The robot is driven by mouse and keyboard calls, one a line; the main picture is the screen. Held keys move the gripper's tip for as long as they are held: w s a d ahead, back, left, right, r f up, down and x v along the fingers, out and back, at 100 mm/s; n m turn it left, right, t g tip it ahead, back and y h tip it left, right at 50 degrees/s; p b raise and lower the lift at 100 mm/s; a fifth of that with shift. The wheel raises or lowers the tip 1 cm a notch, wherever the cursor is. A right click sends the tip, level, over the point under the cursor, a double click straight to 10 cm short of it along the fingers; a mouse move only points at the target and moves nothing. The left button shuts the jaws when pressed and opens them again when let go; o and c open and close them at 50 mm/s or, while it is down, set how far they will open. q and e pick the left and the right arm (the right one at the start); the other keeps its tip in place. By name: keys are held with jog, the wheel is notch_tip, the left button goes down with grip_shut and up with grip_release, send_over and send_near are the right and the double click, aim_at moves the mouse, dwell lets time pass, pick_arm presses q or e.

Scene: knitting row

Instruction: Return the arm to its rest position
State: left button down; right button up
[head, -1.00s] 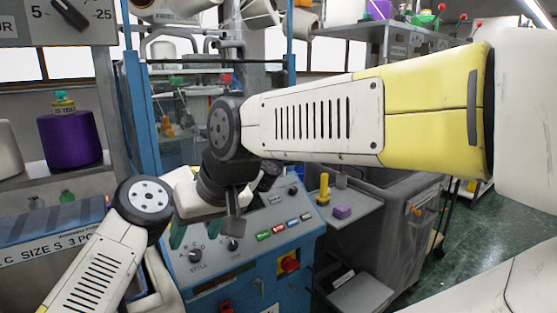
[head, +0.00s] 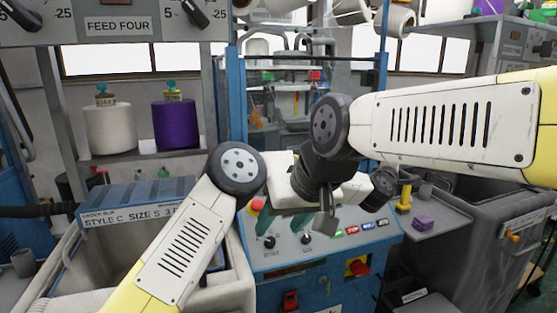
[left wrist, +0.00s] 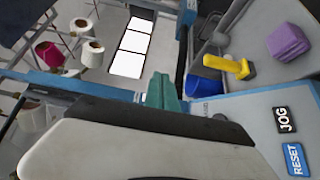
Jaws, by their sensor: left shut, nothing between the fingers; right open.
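My right arm comes in from the right of the head view and crosses in front of the blue control panel. My right gripper (head: 284,226) hangs in front of that panel, its teal fingers apart and nothing seen between them. My left arm comes in from the lower left and bends at a dark round joint next to the right hand. The left hand is largely hidden behind the right wrist in the head view. In the left wrist view my left gripper (left wrist: 163,91) shows its teal fingers together, with nothing between them.
The control panel (head: 280,262) with knobs and buttons stands close below the hands. A yellow part (head: 404,198) and a purple block (head: 424,222) lie on a side shelf (head: 443,238). White (head: 109,128) and purple (head: 176,124) yarn cones stand at left. A grey bin stands at right.

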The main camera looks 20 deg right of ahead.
pick_arm(q)
jog(key=a+r+m+g, duration=0.3)
jog(key=a+r+m, duration=0.55)
jog(key=a, duration=0.35)
jog(key=s+a+r+m+y, duration=0.15)
jog(key=a+y, duration=0.55)
jog(key=a, duration=2.5)
jog(key=s+a+f+y, duration=0.15)
jog(key=s+a, duration=0.25)
jog(key=a, duration=0.5)
jog(key=s+a+f+y, duration=0.1)
jog(key=s+a+y, duration=0.15)
jog(key=a, duration=0.55)
jog(key=s+a+f+n, duration=0.1)
jog(key=s+a+f, duration=0.2)
jog(key=s+a, duration=0.3)
jog(key=s+a+f+n+g+y, duration=0.1)
jog(key=s+a+f, duration=0.2)
jog(key=s+a, duration=0.3)
jog(key=shift+s+g, duration=0.3)
jog(key=shift+s, duration=0.6)
jog(key=shift+a+f, duration=0.1)
